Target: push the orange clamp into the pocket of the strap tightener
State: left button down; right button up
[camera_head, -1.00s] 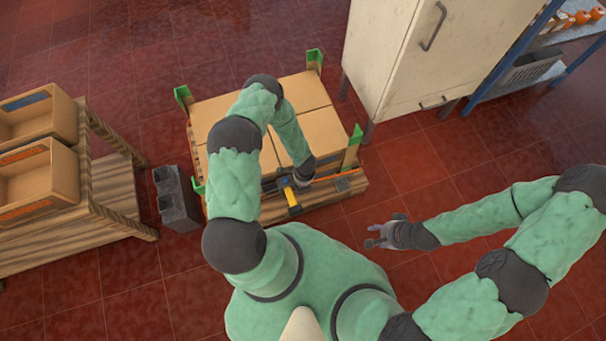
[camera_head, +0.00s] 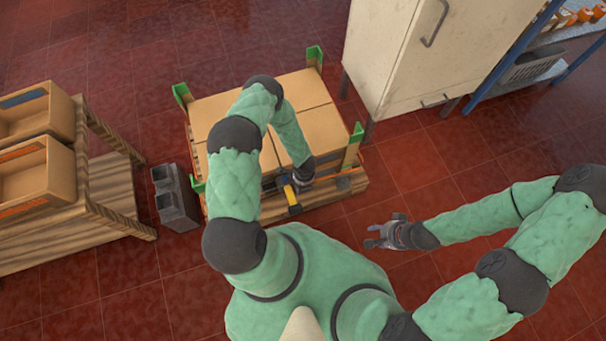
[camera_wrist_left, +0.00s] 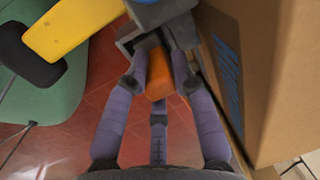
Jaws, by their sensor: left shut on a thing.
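The orange clamp (camera_wrist_left: 157,78) shows between the fingers of my left gripper (camera_wrist_left: 160,62) in the left wrist view. The gripper is shut on it. The clamp's far end meets the grey body of the strap tightener (camera_wrist_left: 155,14); how deep it sits in the pocket is hidden. The tightener has a yellow handle (camera_wrist_left: 75,28) with a dark grip. In the head view the handle (camera_head: 292,200) points toward me, and my left gripper (camera_head: 301,184) is just right of it. My right gripper (camera_head: 374,238) hangs empty with fingers apart, above the floor right of the pallet.
Cardboard boxes (camera_head: 215,108) stand on a wooden pallet (camera_head: 335,194) with green corner posts (camera_head: 355,145). A wooden bench (camera_head: 110,207) with bins is farther left. A pale cabinet (camera_head: 395,60) stands at the back right.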

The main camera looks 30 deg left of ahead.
pick_arm(q)
jog(key=shift+f+b, duration=0.3)
dwell(0.4)
jog(key=c, duration=1)
grip_release()
jog(key=shift+o, duration=0.2)
notch_tip(320, 180, up, 12)
jog(key=s+d, duration=0.1)
jog(key=shift+s+d, duration=0.1)
jog(key=shift+d, duration=0.05)
